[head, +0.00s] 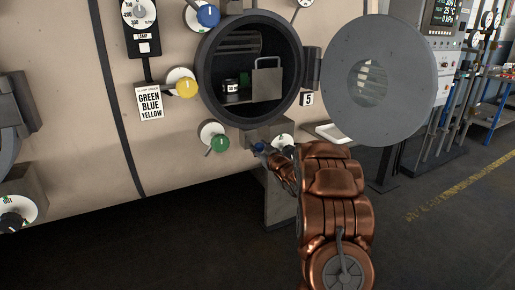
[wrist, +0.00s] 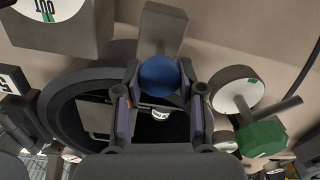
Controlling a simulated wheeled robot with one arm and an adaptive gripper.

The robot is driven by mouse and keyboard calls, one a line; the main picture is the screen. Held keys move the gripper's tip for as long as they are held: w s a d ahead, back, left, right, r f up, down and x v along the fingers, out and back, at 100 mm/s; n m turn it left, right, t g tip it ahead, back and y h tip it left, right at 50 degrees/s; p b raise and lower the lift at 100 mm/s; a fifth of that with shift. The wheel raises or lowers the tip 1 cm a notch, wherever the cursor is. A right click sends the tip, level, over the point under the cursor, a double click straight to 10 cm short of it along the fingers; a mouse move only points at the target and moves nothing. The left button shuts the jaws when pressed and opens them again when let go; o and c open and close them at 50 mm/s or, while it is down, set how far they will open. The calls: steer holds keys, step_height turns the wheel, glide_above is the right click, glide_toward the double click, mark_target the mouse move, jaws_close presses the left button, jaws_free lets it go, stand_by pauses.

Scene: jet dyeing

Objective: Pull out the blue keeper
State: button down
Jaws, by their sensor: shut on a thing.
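The blue keeper is a round blue knob (head: 258,147) on a grey block (head: 270,132) just below the open round port. In the wrist view the blue ball (wrist: 163,76) sits at the end of a grey bar (wrist: 162,30), between the two fingers. My gripper (wrist: 160,72) is shut on the ball, with a fingertip on each side. In the head view my copper arm reaches up from the lower right and its gripper (head: 266,150) is small and partly hidden.
The port (head: 203,75) holds a dark can and a metal plate. Its round door (head: 380,95) stands open to the right. A green valve (head: 219,143) is left of my gripper; yellow (head: 187,88) and blue (head: 207,15) valves are higher. A white tray (head: 333,133) is to the right.

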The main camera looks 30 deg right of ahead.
steer(key=shift+f, duration=0.15)
steer(key=c, duration=0.7)
jaws_free()
steer(key=shift+s, duration=0.15)
steer(key=shift+s, duration=0.1)
steer(key=s, duration=0.8)
steer(key=s+a, duration=0.1)
steer(key=s, duration=0.2)
steer(key=shift+s, duration=0.4)
